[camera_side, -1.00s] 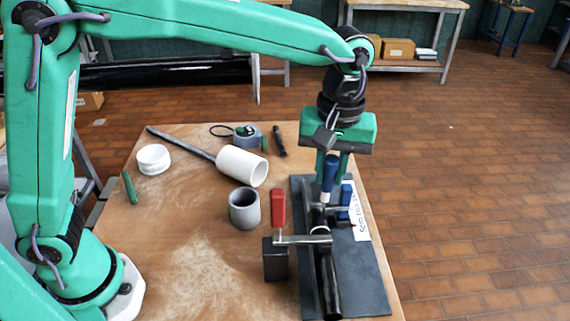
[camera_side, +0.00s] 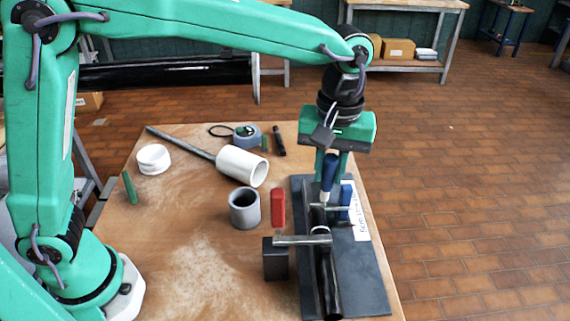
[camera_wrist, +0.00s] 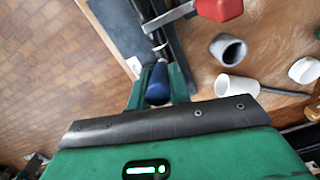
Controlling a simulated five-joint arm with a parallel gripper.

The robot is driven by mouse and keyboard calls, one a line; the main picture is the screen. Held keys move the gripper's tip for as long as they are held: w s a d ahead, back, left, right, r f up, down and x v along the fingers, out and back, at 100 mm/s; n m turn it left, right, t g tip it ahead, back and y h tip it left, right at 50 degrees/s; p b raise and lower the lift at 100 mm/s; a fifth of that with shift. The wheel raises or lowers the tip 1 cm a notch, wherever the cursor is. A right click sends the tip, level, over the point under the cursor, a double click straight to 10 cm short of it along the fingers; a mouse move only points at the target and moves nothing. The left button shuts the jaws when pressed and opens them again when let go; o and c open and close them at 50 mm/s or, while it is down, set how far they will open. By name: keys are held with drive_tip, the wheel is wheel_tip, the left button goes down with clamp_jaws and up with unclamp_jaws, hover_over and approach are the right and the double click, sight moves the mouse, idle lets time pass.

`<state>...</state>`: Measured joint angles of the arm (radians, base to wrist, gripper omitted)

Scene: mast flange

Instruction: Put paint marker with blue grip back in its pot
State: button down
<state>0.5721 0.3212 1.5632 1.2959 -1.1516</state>
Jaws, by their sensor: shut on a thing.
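The paint marker with the blue grip (camera_side: 329,173) is held upright between the green fingers of my gripper (camera_side: 331,170). Its pale lower end points down by the black tube in the clamp fixture; whether it touches is unclear. In the wrist view the blue grip (camera_wrist: 158,84) shows between the fingers (camera_wrist: 160,88). A grey pot (camera_side: 244,212), open at the top and seemingly empty, stands on the table to the left of the fixture. It also shows in the wrist view (camera_wrist: 228,50). I cannot tell for certain that it is the marker's pot.
A dark plate (camera_side: 362,280) carries the black tube (camera_side: 327,282) and clamps with a red handle (camera_side: 278,208) and a blue handle (camera_side: 346,199). A white cylinder (camera_side: 238,165), white ring (camera_side: 153,160) and tape measure (camera_side: 246,136) lie further back. The front-left table is clear.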

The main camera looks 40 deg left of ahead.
drive_tip(key=shift+w+a, duration=0.1)
drive_tip(key=shift+a, duration=0.6)
drive_tip(key=s+a+f+m+g, duration=0.1)
drive_tip(key=s+a+m, duration=0.1)
drive_tip(key=a, duration=0.7)
drive_tip(key=s+a+f+m+g, duration=0.1)
drive_tip(key=a+m, duration=0.3)
drive_tip(key=a, duration=0.5)
drive_tip(key=shift+s+m, duration=0.3)
drive_tip(key=shift+s, duration=0.1)
drive_tip(key=shift+a+f, duration=0.1)
drive_tip(key=shift+f, duration=0.15)
drive_tip(key=w+x, duration=0.1)
drive_tip(key=x, duration=0.6)
drive_tip(key=shift+w+f, duration=0.3)
drive_tip(key=shift+f, duration=0.3)
drive_tip(key=shift+f, duration=0.1)
drive_tip(key=c, duration=1.2)
unclamp_jaws()
